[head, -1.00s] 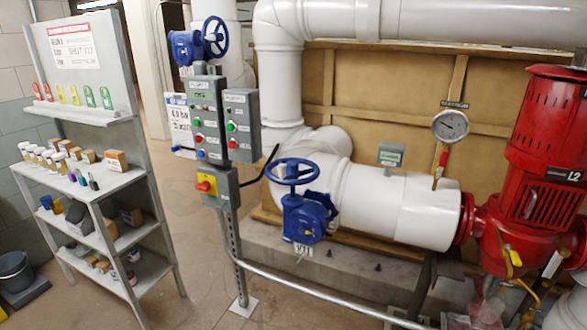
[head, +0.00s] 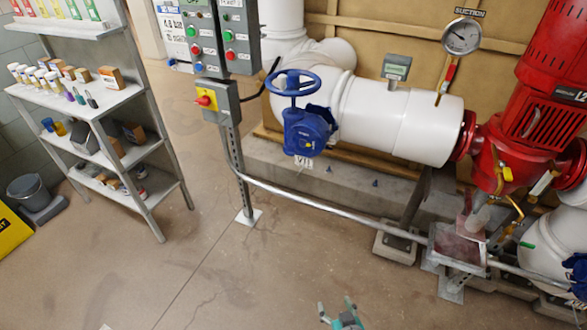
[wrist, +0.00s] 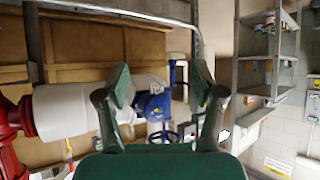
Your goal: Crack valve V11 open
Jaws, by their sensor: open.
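Valve V11 has a blue handwheel (head: 293,83) above a blue body (head: 308,130), on the white pipe in the middle of the head view. Its small V11 tag (head: 304,162) hangs below the body. My gripper (head: 336,308) is at the bottom edge of the head view, in front of the valve and apart from it. In the wrist view, which is upside down, my gripper (wrist: 161,85) is open with nothing between its fingers. The blue valve body (wrist: 153,106) and the handwheel (wrist: 165,137) appear beyond the fingers, partly framed by them.
A grey control post with a yellow-and-red switch (head: 206,97) stands left of the valve. A low metal conduit (head: 330,220) runs along the floor to the right. A shelf rack (head: 130,190) is at left, a red pump (head: 500,150) at right. The front floor is clear.

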